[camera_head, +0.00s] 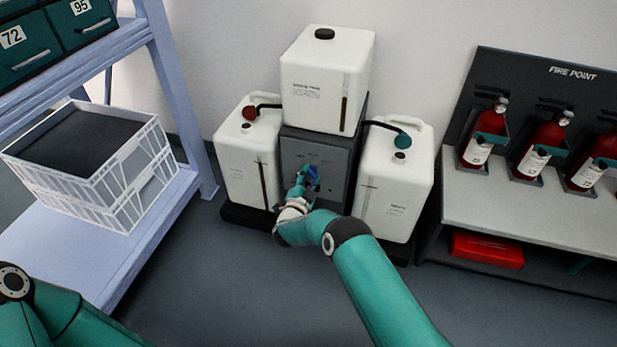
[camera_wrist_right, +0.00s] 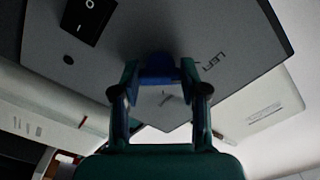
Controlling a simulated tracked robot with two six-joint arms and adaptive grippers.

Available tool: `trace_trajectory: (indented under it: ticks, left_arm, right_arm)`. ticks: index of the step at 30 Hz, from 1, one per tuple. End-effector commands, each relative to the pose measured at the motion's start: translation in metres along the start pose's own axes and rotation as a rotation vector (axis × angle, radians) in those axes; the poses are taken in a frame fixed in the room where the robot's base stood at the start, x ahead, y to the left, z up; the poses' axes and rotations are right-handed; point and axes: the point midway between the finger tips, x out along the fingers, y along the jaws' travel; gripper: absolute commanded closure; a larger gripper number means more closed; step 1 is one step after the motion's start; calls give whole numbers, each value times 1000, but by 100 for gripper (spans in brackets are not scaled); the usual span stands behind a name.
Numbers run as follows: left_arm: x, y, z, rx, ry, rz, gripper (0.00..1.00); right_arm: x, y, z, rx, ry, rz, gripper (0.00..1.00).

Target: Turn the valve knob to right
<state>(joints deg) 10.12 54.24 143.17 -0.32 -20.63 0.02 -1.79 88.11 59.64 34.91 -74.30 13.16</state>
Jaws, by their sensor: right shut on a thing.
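The blue valve knob (camera_head: 312,173) is on the front of the grey panel box (camera_head: 345,165), between white canisters. My right gripper (camera_head: 304,182) reaches the panel and is shut on the knob. In the right wrist view, the blue knob (camera_wrist_right: 158,65) sits between the two fingers of the right gripper (camera_wrist_right: 160,78), which partly cover it. The label "LEFT" shows on the grey panel (camera_wrist_right: 180,30) beside the knob. Part of my left arm shows at the lower left of the head view, but its gripper is out of view.
A white canister (camera_head: 330,75) stands on the box, with a left canister (camera_head: 240,165) and a right canister (camera_head: 395,190) beside it. A black switch (camera_wrist_right: 88,18) is on the panel. A shelf with a white crate (camera_head: 125,185) is left; fire extinguishers (camera_head: 486,135) are right.

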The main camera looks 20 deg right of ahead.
Motion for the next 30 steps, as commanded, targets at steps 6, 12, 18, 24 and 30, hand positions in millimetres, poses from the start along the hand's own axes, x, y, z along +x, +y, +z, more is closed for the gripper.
trace_trajectory:
  ticks: [6,12,18,24,30]
  left_arm:
    - [10,-4,0,0,0,0,60]
    - [22,-8,0,0,0,0,60]
    - [34,-12,0,0,0,0,60]
    - [48,-17,0,0,0,0,60]
    - [63,-23,0,0,0,0,60]
  right_arm:
    - [0,2,2,122,-1,1,91]
    - [0,3,2,293,-1,1,91]
    - [0,4,2,483,-1,2,91]
    - [0,5,2,672,1,4,91]
    - [0,5,2,863,2,5,91]
